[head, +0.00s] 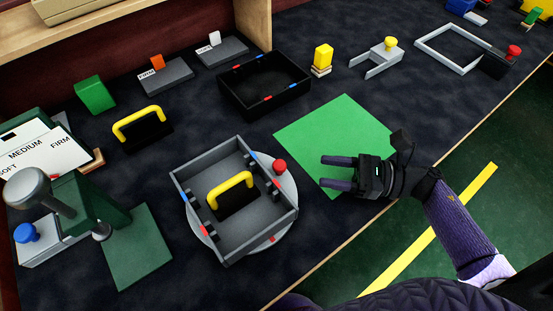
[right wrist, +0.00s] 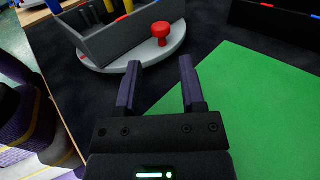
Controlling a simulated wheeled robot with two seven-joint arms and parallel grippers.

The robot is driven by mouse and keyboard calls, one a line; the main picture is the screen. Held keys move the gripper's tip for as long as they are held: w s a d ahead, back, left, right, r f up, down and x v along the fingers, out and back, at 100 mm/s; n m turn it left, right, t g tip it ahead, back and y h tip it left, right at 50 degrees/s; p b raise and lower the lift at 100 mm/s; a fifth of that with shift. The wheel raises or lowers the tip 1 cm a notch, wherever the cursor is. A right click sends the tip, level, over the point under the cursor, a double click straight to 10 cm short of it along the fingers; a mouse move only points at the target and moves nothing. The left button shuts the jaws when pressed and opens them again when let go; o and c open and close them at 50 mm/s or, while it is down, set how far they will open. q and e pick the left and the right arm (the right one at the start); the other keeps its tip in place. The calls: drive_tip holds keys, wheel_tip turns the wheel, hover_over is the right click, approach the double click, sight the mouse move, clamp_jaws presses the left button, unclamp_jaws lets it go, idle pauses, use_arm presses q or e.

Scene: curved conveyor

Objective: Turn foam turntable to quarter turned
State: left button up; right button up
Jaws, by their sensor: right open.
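The turntable is a round light-grey disc (head: 288,218) on the dark table. A grey open box (head: 187,172) with red and blue marks on its walls sits on it. A black block with a yellow handle (head: 229,189) is inside the box. A red knob (head: 280,166) stands on the disc's rim, outside the box; it also shows in the right wrist view (right wrist: 161,31). My right gripper (head: 322,173) is open and empty over the green mat, pointing toward the disc and apart from the knob. My left gripper is not in view.
The green mat (head: 345,128) lies right of the turntable. A black tray (head: 294,97) stands behind it. A press-like device with a grey ball handle (head: 28,188) is at the left. Another yellow-handled black block (head: 148,137) is at the back left. The table's front edge is near my right arm.

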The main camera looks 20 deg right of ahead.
sight(289, 174)
drive_tip(key=x, duration=0.8)
drive_tip(key=shift+d, duration=0.1)
clamp_jaws()
idle(0.6)
idle(0.4)
